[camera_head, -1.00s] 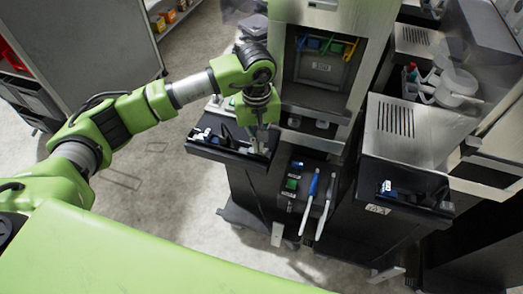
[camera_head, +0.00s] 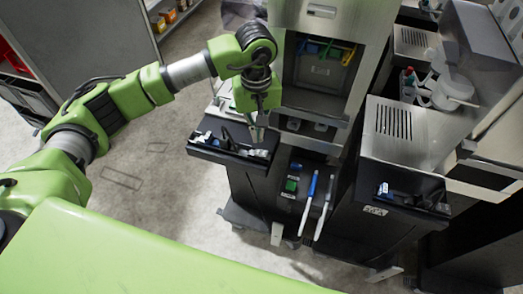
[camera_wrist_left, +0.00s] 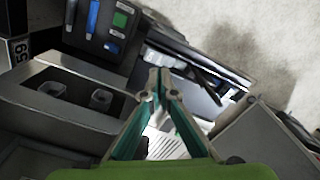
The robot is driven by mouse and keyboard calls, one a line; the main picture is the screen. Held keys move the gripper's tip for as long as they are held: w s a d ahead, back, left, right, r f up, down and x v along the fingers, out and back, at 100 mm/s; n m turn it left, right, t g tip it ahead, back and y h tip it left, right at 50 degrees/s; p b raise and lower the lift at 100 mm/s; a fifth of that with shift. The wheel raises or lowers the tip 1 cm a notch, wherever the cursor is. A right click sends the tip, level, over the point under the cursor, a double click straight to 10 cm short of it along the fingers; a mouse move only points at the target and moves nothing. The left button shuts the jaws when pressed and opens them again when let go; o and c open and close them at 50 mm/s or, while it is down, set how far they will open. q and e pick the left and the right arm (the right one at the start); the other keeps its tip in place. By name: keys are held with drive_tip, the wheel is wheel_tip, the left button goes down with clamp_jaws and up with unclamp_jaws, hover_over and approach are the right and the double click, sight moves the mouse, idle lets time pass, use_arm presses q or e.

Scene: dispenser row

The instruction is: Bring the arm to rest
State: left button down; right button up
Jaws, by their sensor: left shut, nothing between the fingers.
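My green left arm comes in from the left in the head view. Its gripper (camera_head: 256,133) points down above the front tray (camera_head: 228,156) of the left dispenser. In the left wrist view the gripper (camera_wrist_left: 158,80) has its fingertips together with nothing between them. The tray (camera_wrist_left: 205,90) with small dark and light items lies beyond the fingertips in that view. I cannot tell how far the tips are above the tray. My right gripper is not in view.
The middle dispenser (camera_head: 322,70) has a recess with two cups (camera_wrist_left: 100,98). Blue and white handles (camera_head: 318,205) hang on its lower front. Another dispenser (camera_head: 400,135) with a front tray (camera_head: 405,188) stands at right. A grey cabinet (camera_head: 80,35) is at upper left. Floor (camera_head: 150,210) is clear at left.

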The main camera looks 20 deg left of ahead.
use_arm(q)
drive_tip(key=shift+r, duration=0.55)
